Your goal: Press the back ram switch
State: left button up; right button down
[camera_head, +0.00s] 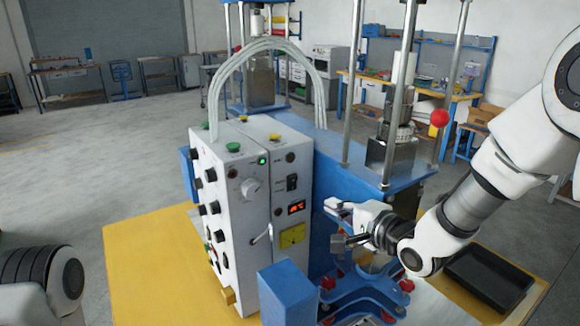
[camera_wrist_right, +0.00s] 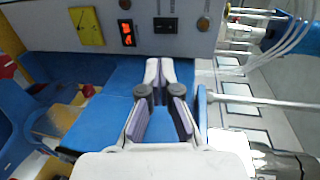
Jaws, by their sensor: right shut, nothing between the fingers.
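The white control box (camera_head: 237,200) stands on the yellow base. Its right-hand face carries a black rocker switch (camera_head: 292,183), a red lit display (camera_head: 296,207) and a yellow meter (camera_head: 292,236). No readable label shows which control is the back ram switch. In the right wrist view, the black switch (camera_wrist_right: 165,25) and display (camera_wrist_right: 127,33) lie beyond the fingertips. My right gripper (camera_head: 334,222) is shut and empty, right of that face and apart from it, its fingers pointing left. It also shows in the right wrist view (camera_wrist_right: 167,72). My left gripper is out of view.
A blue block (camera_head: 287,294) stands in front. Blue press framework (camera_head: 345,155), steel posts and a red ball knob (camera_head: 440,118) stand near my right arm. A black tray (camera_head: 487,280) lies right.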

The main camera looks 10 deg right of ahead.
aim_at(293, 182)
jog(key=p+x, duration=0.2)
jog(key=x, duration=0.2)
jog(key=r+p+x, duration=0.1)
jog(key=x, duration=0.3)
jog(key=p+x, duration=0.2)
jog(key=x, duration=0.2)
jog(key=shift+w+a+r+p, duration=0.15)
jog(key=shift+p, duration=0.15)
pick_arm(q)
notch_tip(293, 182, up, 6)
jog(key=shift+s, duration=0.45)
pick_arm(e)
jog(key=shift+w+a, duration=0.1)
jog(key=shift+w, duration=0.1)
